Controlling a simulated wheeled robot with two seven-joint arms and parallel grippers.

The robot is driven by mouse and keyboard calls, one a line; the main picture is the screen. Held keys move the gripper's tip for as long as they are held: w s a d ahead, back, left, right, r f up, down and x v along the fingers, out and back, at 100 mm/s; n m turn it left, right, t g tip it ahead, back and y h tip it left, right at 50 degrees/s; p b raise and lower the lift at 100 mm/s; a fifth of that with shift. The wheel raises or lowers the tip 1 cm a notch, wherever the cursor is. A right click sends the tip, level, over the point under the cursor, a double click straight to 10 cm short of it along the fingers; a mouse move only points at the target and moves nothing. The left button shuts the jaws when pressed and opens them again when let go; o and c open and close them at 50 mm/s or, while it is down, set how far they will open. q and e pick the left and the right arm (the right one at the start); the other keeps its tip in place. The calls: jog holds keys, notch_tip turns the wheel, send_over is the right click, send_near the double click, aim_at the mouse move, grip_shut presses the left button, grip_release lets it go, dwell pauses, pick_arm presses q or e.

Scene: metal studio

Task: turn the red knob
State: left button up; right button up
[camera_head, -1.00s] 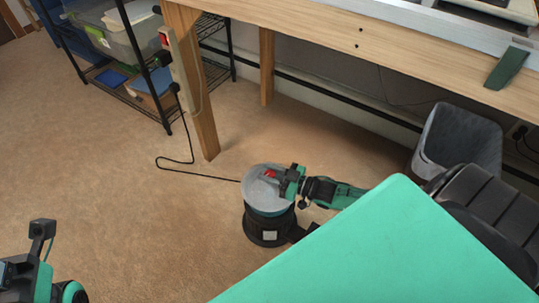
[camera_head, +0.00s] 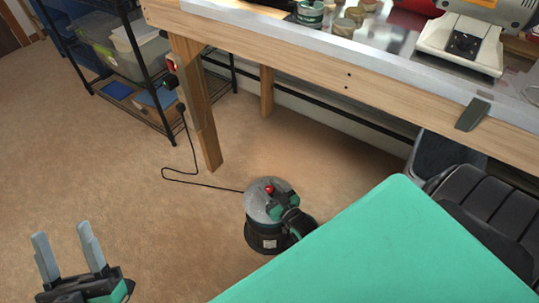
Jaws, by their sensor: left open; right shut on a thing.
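The red knob (camera_head: 269,188) sits on top of a round machine (camera_head: 258,234) with a grey disc-like top and a black body, standing on the floor. My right gripper (camera_head: 276,194) is at the top of the machine, shut on the red knob. The green and black wrist hides part of the disc, and the exact finger contact is too small to see. My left gripper (camera_head: 66,236) is open and empty above bare floor at the lower left, its two grey fingers pointing up, far from the machine.
A wooden workbench (camera_head: 300,66) with tins and a bench machine (camera_head: 463,45) stands behind. A black wire shelf (camera_head: 150,68) with bins is at the upper left. A black cord (camera_head: 205,184) runs across the floor to the machine. A grey bin (camera_head: 431,153) stands at right.

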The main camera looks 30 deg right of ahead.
jog(key=m+h+p, duration=0.2)
jog(key=m+h, duration=0.1)
jog(key=h, duration=0.2)
jog(key=shift+g, duration=0.3)
pick_arm(q)
jog(key=d+f+g, duration=0.4)
jog(key=f+g, duration=0.4)
jog(key=f, duration=0.4)
jog(key=shift+w+y, duration=0.25)
jog(key=shift+y, duration=0.05)
pick_arm(e)
jog(key=shift+m+h, duration=0.4)
jog(key=shift+h, duration=0.1)
jog(key=o, duration=1)
